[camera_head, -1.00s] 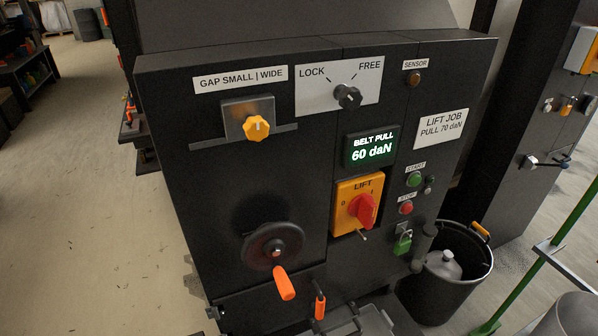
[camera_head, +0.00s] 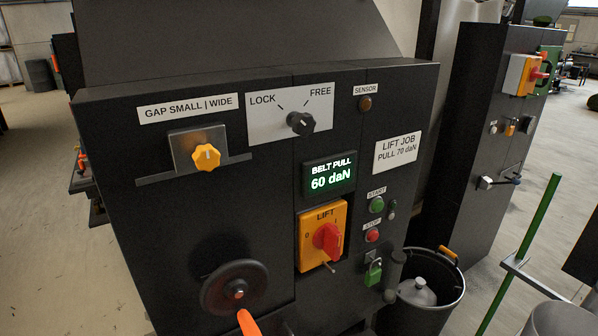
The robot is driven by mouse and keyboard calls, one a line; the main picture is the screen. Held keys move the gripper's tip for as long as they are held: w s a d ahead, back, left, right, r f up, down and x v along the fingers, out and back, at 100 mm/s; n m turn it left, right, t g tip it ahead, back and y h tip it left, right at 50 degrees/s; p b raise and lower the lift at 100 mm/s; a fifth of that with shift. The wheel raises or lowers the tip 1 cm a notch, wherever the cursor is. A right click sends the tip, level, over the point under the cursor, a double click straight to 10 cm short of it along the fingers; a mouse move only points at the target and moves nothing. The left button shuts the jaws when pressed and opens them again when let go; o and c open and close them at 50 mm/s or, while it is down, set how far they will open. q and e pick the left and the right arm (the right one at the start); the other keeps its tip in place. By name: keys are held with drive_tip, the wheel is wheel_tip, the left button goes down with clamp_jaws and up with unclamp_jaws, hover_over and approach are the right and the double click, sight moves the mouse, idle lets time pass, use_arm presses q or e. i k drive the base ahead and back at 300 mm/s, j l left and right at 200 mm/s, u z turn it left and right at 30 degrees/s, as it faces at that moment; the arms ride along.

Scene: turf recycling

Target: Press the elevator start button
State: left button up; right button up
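The green start button (camera_head: 377,204) sits on the right part of the black control panel (camera_head: 260,220), under a START label (camera_head: 376,193). The red stop button (camera_head: 372,236) is just below it. A yellow LIFT switch (camera_head: 322,236) with a red knob is left of them. The green display (camera_head: 329,176) reads BELT PULL 60 daN. A white card (camera_head: 397,151) reads LIFT JOB PULL 70 daN. The black knob (camera_head: 300,123) sits between LOCK and FREE marks. Neither gripper is in view.
A handwheel (camera_head: 236,287) with an orange handle juts out at the lower panel. A green padlock (camera_head: 373,272) hangs below the stop button. A black bucket (camera_head: 452,287) stands right of the panel, with a green pole (camera_head: 523,247) further right. Floor shows at left.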

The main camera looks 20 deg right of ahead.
sight(377, 207)
drive_tip(key=z, duration=1.25)
